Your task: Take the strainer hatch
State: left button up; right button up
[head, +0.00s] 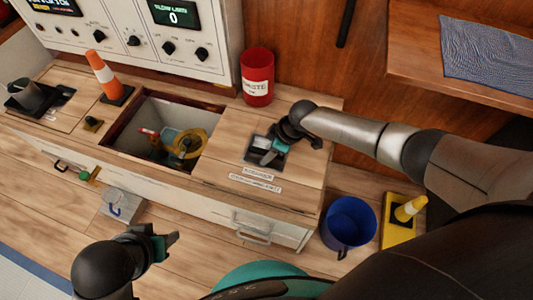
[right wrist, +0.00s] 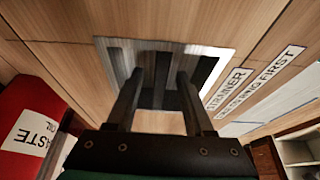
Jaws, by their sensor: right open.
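The strainer hatch (head: 232,162) is a wooden panel in the right part of the counter top, lying flat and level with the wood around it. A metal recessed pull (head: 262,157) is set in it, beside white labels; one reads "STRAINER" in the right wrist view (right wrist: 228,88). My right gripper (head: 270,148) is over this pull. In the right wrist view its two fingers (right wrist: 160,90) are apart and reach down to the metal plate (right wrist: 210,65); contact is unclear. My left gripper (head: 167,244) is low at the front, away from the hatch, its jaw gap unclear.
Left of the hatch is an open bay (head: 148,108) with yellow and teal fittings inside. A red waste can (head: 257,78) stands behind the hatch. An orange cone (head: 104,75) stands farther left. A blue bucket (head: 348,225) and a yellow stand (head: 396,226) are at the right.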

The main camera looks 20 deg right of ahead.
grip_shut()
dwell(1.2)
jog(key=shift+w+r, duration=0.15)
